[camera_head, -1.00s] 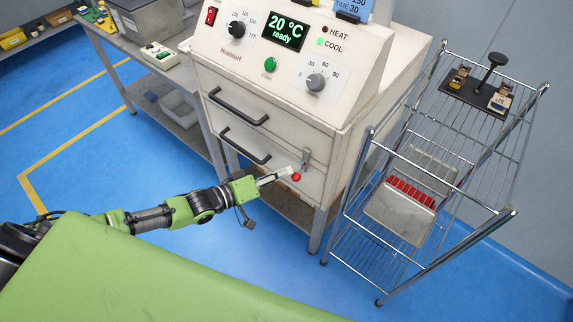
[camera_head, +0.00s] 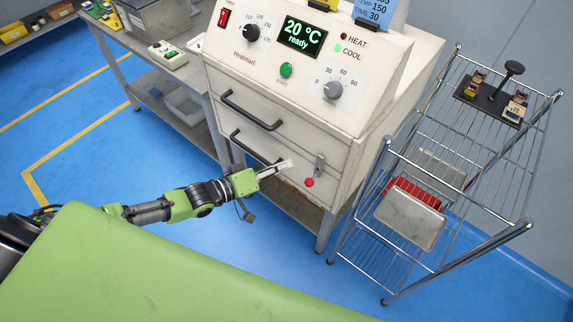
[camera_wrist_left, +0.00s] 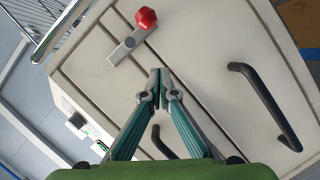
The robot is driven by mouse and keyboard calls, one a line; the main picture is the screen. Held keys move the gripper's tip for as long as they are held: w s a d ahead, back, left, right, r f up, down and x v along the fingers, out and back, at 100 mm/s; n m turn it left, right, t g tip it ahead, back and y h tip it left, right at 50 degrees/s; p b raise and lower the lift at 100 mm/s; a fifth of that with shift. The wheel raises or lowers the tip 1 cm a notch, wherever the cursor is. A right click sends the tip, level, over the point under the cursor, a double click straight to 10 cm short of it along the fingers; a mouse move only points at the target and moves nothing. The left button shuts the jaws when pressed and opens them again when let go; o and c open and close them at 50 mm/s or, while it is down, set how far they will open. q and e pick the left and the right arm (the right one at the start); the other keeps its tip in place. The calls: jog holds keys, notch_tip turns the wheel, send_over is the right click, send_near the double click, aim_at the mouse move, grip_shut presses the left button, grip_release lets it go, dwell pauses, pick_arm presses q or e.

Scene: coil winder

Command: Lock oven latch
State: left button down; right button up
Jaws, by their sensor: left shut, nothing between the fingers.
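The oven latch is a short grey metal lever (camera_head: 319,163) with a red knob (camera_head: 309,182), on the oven's front to the right of the lower drawer handle. The knob is at the lever's lower end. The wrist view shows the lever (camera_wrist_left: 126,47) and knob (camera_wrist_left: 146,17) at the top, ahead of the fingers. My left gripper (camera_head: 288,164) is a little left of the latch. In the wrist view its fingertips (camera_wrist_left: 160,79) are together, apart from the lever, with nothing between them. My right gripper is not in view.
The oven (camera_head: 275,88) has two black drawer handles; the lower one (camera_head: 254,148) is close to my left gripper. A wire rack cart (camera_head: 437,222) stands right of the oven. A side table (camera_head: 180,75) stands left. The blue floor in front is clear.

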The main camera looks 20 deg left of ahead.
pick_arm(q)
jog(key=v, duration=0.8)
jog(key=shift+s, duration=0.55)
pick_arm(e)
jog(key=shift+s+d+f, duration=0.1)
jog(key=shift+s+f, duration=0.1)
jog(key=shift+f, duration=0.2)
pick_arm(q)
jog(key=shift+d+r, duration=0.1)
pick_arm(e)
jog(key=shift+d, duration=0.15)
